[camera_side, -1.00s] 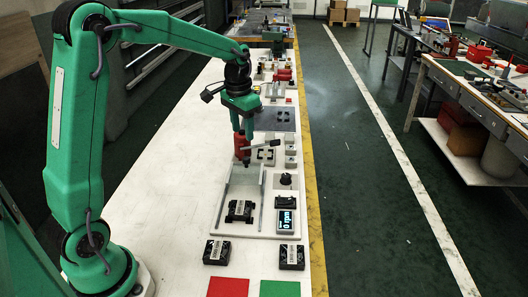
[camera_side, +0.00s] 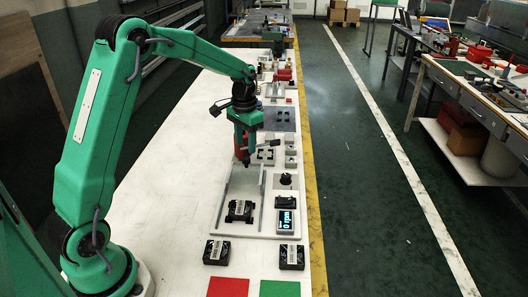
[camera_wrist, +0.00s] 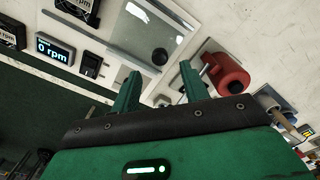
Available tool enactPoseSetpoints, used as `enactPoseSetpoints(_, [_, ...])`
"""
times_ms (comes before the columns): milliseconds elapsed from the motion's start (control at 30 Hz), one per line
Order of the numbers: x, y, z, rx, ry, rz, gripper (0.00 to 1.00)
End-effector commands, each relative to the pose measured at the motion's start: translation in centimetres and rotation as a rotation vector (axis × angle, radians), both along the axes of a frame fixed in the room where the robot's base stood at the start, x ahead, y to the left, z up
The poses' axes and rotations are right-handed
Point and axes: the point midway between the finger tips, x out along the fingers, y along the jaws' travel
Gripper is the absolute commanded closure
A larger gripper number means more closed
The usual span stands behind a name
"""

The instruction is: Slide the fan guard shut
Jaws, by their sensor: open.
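The fan guard (camera_wrist: 145,32) is a clear sliding panel in a pale frame, with a round dark knob (camera_wrist: 160,57) near one edge. In the side view the guard (camera_side: 243,181) lies at the far part of its rails, beyond the black fan (camera_side: 240,210), which is uncovered. The fan also shows partly at the top of the wrist view (camera_wrist: 76,10). My gripper (camera_wrist: 160,72) is open and empty, its fingers either side of the knob in the picture; contact cannot be told. In the side view my gripper (camera_side: 246,158) is low over the guard's far end.
A red cylinder (camera_wrist: 227,74) stands close beside my right finger. A 0 rpm display (camera_side: 287,222) and a rocker switch (camera_side: 286,202) sit right of the rails. Two black labelled blocks (camera_side: 217,251) (camera_side: 292,256) lie nearer. The white bench left of the rails is clear.

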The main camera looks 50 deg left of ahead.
Motion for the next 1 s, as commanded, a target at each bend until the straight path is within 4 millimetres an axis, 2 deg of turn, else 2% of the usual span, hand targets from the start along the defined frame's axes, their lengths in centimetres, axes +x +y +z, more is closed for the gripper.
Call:
enactPoseSetpoints(200, [-0.1, 0.0, -2.8, -0.001, 0.003, 0.000, 0.55])
enactPoseSetpoints(400, [0.0, 0.0, -4.6, 0.000, 0.001, 0.000, 0.55])
enactPoseSetpoints(800, [0.0, 0.0, -5.1, 0.000, 0.000, 0.000, 0.55])
enactPoseSetpoints(1000, [0.0, 0.0, -5.1, 0.000, 0.000, 0.000, 0.94])
